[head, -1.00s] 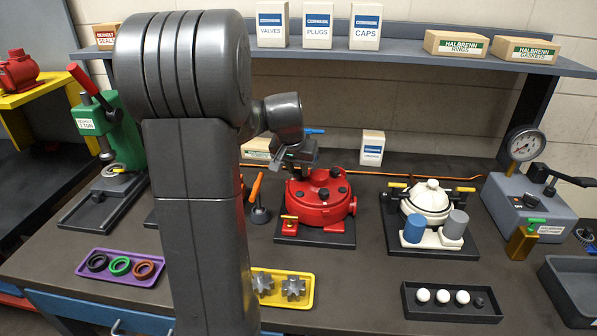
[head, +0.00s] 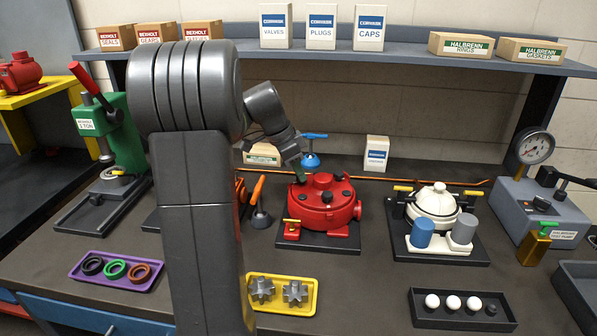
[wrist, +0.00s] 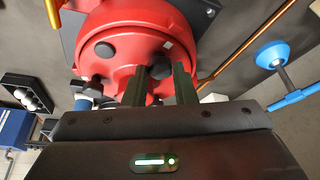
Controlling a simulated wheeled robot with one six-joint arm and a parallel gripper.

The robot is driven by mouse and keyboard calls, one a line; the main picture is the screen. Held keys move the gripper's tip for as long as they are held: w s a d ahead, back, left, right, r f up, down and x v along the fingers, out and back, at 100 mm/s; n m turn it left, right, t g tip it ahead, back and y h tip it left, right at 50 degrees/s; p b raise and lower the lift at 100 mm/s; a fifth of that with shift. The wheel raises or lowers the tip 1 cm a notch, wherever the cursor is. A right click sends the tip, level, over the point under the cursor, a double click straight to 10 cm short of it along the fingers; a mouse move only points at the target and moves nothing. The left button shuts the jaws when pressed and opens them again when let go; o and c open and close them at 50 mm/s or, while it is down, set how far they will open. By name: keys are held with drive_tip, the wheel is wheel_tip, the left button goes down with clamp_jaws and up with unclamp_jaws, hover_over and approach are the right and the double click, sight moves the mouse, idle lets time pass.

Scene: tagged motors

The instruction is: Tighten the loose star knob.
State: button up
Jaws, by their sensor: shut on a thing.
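The red round housing (head: 320,214) stands on a dark base plate in the middle of the bench, with several black knobs on its lid. My gripper (head: 301,174) is tilted down at the back left of the lid. In the wrist view, my gripper (wrist: 160,75) has its two fingers on either side of a black knob (wrist: 160,69) and is shut on it. Another black star knob (wrist: 90,87) stands near the lid's edge, and a smooth round black cap (wrist: 103,49) sits on the lid. How far each knob is screwed in cannot be told.
A blue-handled valve (head: 312,150) stands close behind the gripper, and an orange lever (head: 259,190) is left of the housing. The white pot unit (head: 438,205) is to the right. A yellow gear tray (head: 283,306) lies in front.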

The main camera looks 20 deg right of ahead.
drive_tip(key=m, duration=0.1)
drive_tip(key=m+g, duration=0.1)
drive_tip(key=m, duration=0.2)
drive_tip(key=shift+w+d+r+m+g+p, duration=0.1)
drive_tip(key=shift+w+r+m+g+p, duration=0.2)
drive_tip(key=shift+m+p, duration=0.1)
idle(0.4)
drive_tip(key=o, duration=0.9)
drive_tip(key=shift+o, duration=0.5)
drive_tip(key=shift+f, duration=0.15)
drive_tip(key=v, duration=1.3)
drive_tip(key=shift+r, duration=0.45)
drive_tip(key=shift+w+d, duration=0.1)
drive_tip(key=shift+w, duration=0.05)
